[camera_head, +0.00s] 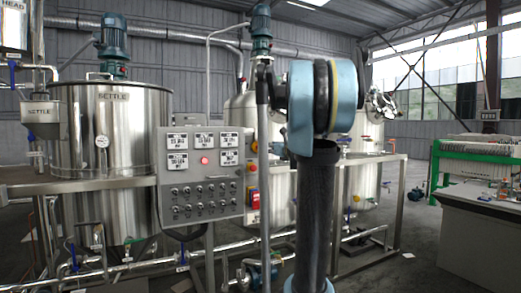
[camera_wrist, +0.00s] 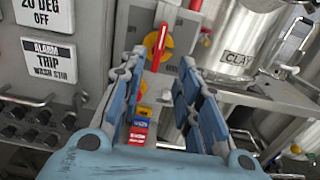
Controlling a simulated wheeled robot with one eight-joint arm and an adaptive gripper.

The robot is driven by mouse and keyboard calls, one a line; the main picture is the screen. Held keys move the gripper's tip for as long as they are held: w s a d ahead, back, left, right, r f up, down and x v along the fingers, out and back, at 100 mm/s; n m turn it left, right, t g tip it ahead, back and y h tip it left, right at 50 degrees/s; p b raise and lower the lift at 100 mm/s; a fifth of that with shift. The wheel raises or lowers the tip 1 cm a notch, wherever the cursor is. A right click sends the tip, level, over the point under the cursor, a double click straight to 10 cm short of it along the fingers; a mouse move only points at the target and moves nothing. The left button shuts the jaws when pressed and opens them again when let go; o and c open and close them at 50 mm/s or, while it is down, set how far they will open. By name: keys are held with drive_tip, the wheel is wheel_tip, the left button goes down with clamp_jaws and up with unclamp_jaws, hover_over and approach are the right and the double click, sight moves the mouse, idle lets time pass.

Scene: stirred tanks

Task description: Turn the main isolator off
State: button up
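The main isolator (camera_wrist: 157,45) shows in the wrist view as a red rotary handle on a yellow plate, on a grey face beside the control panel. Its handle stands nearly upright in the picture, leaning slightly. My gripper (camera_wrist: 159,68) is open and empty, with one finger on each side of the isolator in the picture. The fingertips look short of the handle; I cannot judge the exact gap. In the head view, red and yellow parts show at the panel's right edge, but I cannot tell which is the isolator. My arm hides the gripper there.
The control panel (camera_head: 202,172) carries labels, knobs and a red button. Small yellow, blue and red blocks (camera_wrist: 139,124) sit below the isolator. Steel tanks (camera_head: 112,150), pipes and a rail (camera_wrist: 265,98) surround it. A bench (camera_head: 480,232) stands at the right.

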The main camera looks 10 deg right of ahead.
sight(258, 146)
drive_tip(key=x, duration=1)
drive_tip(key=shift+w, duration=0.2)
drive_tip(key=shift+f, duration=0.1)
drive_tip(key=shift+a, duration=0.15)
clamp_jaws()
